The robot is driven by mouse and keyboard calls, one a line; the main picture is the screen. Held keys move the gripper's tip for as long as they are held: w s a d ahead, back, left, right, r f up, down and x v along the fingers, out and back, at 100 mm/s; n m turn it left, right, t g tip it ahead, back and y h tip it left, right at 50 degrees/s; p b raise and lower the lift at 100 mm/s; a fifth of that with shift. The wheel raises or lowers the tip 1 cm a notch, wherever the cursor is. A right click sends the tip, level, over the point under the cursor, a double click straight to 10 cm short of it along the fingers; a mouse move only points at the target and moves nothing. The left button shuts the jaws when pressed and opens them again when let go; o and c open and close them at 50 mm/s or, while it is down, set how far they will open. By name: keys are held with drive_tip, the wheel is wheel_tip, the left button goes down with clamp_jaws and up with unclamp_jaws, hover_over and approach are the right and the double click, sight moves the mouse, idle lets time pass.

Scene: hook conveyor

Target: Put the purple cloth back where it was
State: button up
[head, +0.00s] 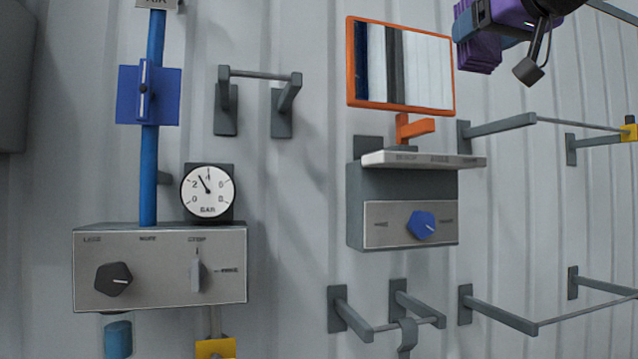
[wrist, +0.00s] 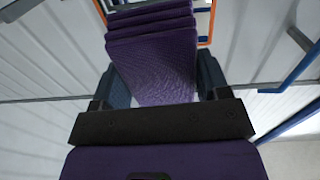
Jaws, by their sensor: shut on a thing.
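The purple cloth (head: 474,50) hangs in pleated folds from my gripper at the top right of the head view. In the wrist view the cloth (wrist: 155,65) fills the space between the two dark blue-grey fingers and spreads in layered folds beyond them. My gripper (head: 486,35) is shut on it, up in front of the wall and to the right of the orange-framed panel. It also shows in the wrist view (wrist: 160,82). The cloth looks clear of every rail in the head view. Its far end partly covers an orange frame in the wrist view.
An orange-framed striped panel (head: 432,70) stands over a grey box with a shelf (head: 425,160) and blue knob. Grey wall rails (head: 500,128) project at right, lower right (head: 500,315) and upper left (head: 260,76). A lower rail holds a grey hook (head: 407,335). A control box (head: 160,265) stands left.

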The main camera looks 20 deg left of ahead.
drive_tip(key=w+d+f+m+h, duration=0.3)
drive_tip(key=w+d+f, duration=0.3)
drive_tip(key=f, duration=1.6)
drive_tip(key=w+d+f+m+t+h, duration=0.1)
drive_tip(key=w+d+f+m+h, duration=0.2)
drive_tip(key=f, duration=2)
drive_tip(key=w+d+f+m+h, duration=0.3)
drive_tip(key=w+d+f+h, duration=0.5)
drive_tip(key=f, duration=1.4)
drive_tip(key=w+d, duration=0.1)
drive_tip(key=d, duration=0.3)
drive_tip(key=shift+w+d+f+m+t, duration=0.3)
drive_tip(key=shift+w+d+t, duration=0.1)
